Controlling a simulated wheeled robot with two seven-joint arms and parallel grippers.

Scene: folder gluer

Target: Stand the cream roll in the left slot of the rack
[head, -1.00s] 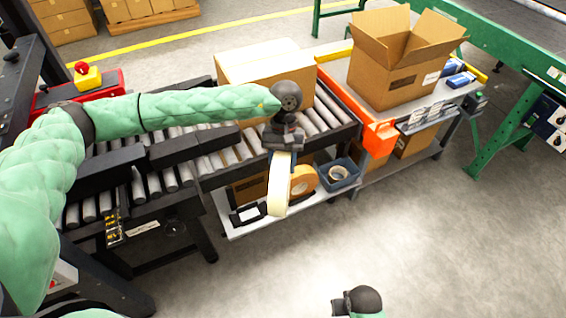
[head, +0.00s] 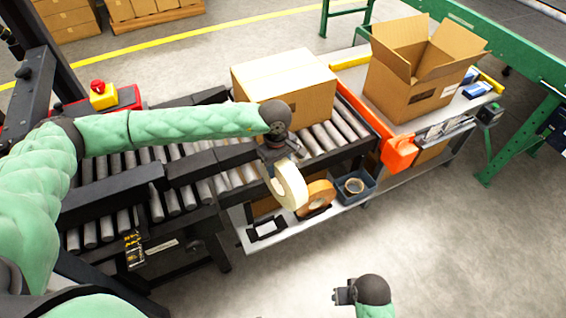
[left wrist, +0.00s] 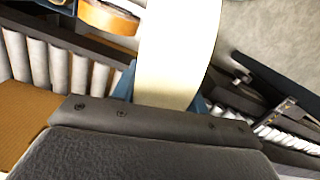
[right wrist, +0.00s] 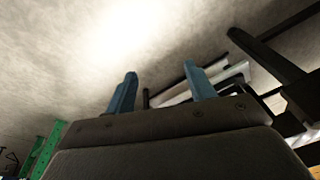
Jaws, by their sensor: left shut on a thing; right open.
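The cream roll (head: 291,187) hangs upright from my left gripper (head: 275,158), in front of the conveyor's side. The left gripper is shut on its upper part; in the left wrist view the roll (left wrist: 175,50) stands between the blue fingers. Below it, on the low grey shelf, is a black frame (head: 266,230), seemingly the rack's left part; its slots cannot be made out clearly. An orange-brown roll (head: 318,198) stands upright just right of the cream roll and also shows in the left wrist view (left wrist: 108,17). My right gripper (head: 340,292) is open and empty over the floor.
A blue-grey bin (head: 369,190) holding a roll is on the shelf, right of the orange-brown roll. A closed carton (head: 290,90) sits on the conveyor rollers above. An orange part (head: 398,152) juts out at the conveyor's end. The floor in front is clear.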

